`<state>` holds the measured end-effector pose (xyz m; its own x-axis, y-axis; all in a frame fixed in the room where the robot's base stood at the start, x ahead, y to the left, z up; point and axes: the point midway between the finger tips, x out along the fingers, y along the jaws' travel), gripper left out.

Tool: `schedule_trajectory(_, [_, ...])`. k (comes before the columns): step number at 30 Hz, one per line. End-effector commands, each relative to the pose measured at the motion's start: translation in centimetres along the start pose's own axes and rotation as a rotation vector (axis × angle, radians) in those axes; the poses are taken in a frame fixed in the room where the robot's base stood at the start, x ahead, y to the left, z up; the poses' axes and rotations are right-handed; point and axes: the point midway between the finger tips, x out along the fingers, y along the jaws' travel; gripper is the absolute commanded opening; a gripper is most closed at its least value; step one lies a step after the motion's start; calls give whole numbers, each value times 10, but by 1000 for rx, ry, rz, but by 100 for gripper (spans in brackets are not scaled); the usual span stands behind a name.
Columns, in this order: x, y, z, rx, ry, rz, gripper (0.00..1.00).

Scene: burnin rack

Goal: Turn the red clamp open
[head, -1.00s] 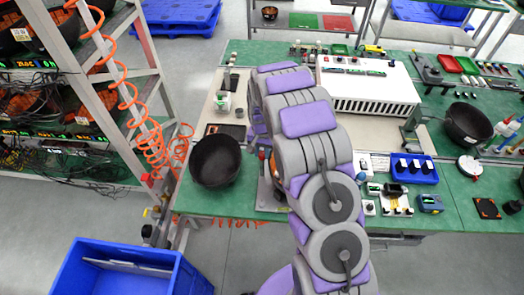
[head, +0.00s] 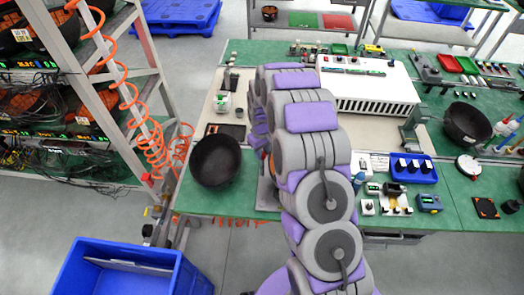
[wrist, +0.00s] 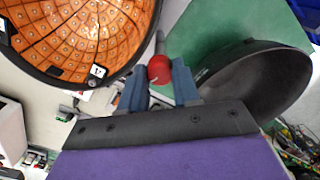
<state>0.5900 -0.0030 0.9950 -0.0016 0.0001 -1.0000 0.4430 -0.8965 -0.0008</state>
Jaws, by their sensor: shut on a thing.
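In the wrist view, the red clamp shows as a rounded red knob (wrist: 159,67) with a thin grey rod rising from it. My gripper (wrist: 158,84) has its two blue-grey fingers on either side of this knob and is shut on it. The rest of the clamp is hidden behind the fingers and the gripper body. In the head view, my own arm covers the clamp and the fingertips.
In the wrist view, an orange-lined bowl (wrist: 85,35) is close at the upper left and a dark bowl (wrist: 262,80) at the right. In the head view, a black bowl (head: 215,161) sits left of my arm, and a white vented box (head: 370,88) stands behind it.

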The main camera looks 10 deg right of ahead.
Motion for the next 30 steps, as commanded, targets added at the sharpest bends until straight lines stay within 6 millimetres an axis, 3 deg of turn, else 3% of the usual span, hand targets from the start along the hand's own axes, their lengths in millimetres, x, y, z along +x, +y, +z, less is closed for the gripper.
schedule_trajectory(13, [-1,1,-2,-268,6,4,1])
schedule_trajectory(30, [-2,1,-2,-324,6,5,1])
